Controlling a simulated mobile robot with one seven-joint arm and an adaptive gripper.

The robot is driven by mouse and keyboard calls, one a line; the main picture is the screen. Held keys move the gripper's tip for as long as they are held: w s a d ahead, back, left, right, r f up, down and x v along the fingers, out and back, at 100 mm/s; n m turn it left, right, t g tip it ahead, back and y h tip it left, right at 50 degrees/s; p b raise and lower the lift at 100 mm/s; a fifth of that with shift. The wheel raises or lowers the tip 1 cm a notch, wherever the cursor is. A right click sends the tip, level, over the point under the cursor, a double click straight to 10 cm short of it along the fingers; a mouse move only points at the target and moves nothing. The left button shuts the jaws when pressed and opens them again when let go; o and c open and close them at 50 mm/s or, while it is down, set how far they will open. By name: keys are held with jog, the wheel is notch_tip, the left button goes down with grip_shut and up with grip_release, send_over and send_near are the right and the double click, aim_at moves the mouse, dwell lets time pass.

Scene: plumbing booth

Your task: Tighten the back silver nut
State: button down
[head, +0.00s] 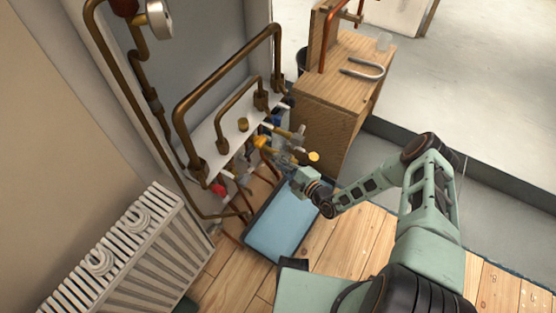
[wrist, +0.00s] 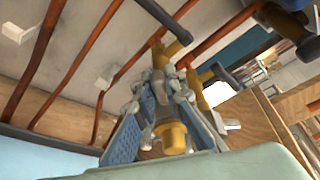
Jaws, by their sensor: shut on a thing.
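My gripper (wrist: 163,92) reaches up under the brass and silver fittings, and its two fingers close from both sides on a silver nut (wrist: 158,84). A brass fitting (wrist: 172,136) lies between the fingers, nearer the camera. The nut is largely hidden by the fingers, and I cannot tell for sure that it is the back one. In the head view my gripper (head: 298,173) is at the right end of the valve cluster (head: 285,140). The nut cannot be made out there.
Copper pipes (wrist: 115,60) run close around the gripper in the wrist view. A blue tray (head: 280,225) lies on the floor below. A wooden cabinet (head: 325,115) with a U-shaped pipe (head: 363,69) on top stands behind. A white radiator (head: 125,250) stands at lower left.

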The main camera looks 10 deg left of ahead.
jog(key=shift+w+d+r+m, duration=0.1)
jog(key=shift+w+r+m, duration=0.05)
jog(key=shift+m, duration=0.15)
dwell(0.4)
jog(key=c, duration=2.3)
grip_release()
jog(key=shift+o, duration=0.2)
jog(key=v, duration=1.2)
jog(key=shift+w+r, duration=0.1)
jog(key=shift+r, duration=0.05)
